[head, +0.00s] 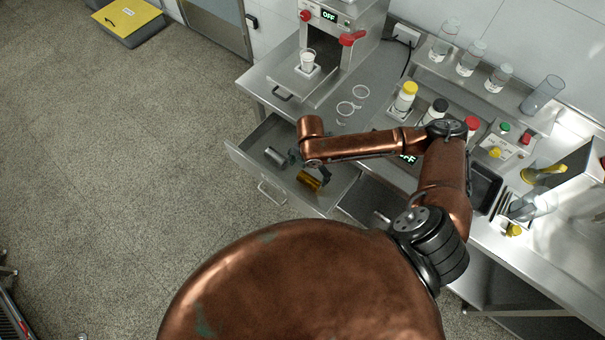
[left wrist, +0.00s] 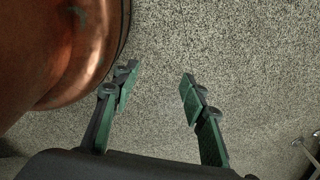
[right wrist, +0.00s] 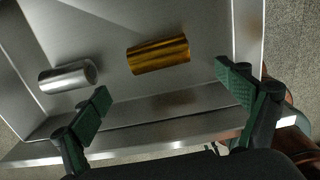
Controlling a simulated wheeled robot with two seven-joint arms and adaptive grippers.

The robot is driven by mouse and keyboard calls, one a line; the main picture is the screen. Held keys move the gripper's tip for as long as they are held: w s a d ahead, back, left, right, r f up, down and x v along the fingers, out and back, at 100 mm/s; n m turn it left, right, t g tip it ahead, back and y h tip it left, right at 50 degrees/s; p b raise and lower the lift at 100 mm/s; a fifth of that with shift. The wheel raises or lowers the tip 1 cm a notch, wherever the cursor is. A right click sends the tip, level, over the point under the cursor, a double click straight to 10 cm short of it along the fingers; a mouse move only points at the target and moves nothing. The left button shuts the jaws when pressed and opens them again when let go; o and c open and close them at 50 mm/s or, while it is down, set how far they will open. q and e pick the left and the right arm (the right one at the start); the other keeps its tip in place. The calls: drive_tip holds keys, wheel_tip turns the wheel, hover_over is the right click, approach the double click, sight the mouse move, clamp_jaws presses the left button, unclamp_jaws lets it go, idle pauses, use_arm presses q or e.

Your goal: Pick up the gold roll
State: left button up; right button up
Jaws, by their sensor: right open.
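The gold roll (head: 309,181) lies on its side in the open drawer (head: 338,192) under the steel counter. In the right wrist view the gold roll (right wrist: 159,55) lies on the drawer floor, ahead of the fingertips and in line with the gap between them. My right gripper (right wrist: 165,85) is open and empty over the drawer; nothing touches its pads. In the head view my right gripper (head: 309,167) is partly hidden by its arm. My left gripper (left wrist: 160,76) shows only in the left wrist view, open and empty above the speckled floor.
A silver roll (head: 275,157) lies in the same drawer, left of the gold one; the right wrist view shows it (right wrist: 67,77) near the left finger. The drawer walls surround both rolls. The counter (head: 385,75) above carries bottles and a machine (head: 345,35).

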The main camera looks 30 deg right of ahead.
sight(308, 180)
drive_tip(key=shift+w+d+f, duration=0.1)
drive_tip(key=shift+w+f, duration=0.15)
drive_tip(key=shift+f, duration=0.6)
drive_tip(key=shift+s+f, duration=0.2)
drive_tip(key=shift+f, duration=0.8)
wheel_tip(308, 180, down, 4)
drive_tip(key=shift+r+b, duration=0.2)
drive_tip(key=shift+b, duration=0.4)
drive_tip(key=shift+f, duration=0.3)
drive_tip(key=c, duration=0.7)
use_arm(q)
drive_tip(key=shift+s+a+f, duration=0.1)
drive_tip(key=shift+s+f, duration=0.55)
drive_tip(key=shift+f, duration=0.2)
use_arm(e)
drive_tip(key=c, duration=0.6)
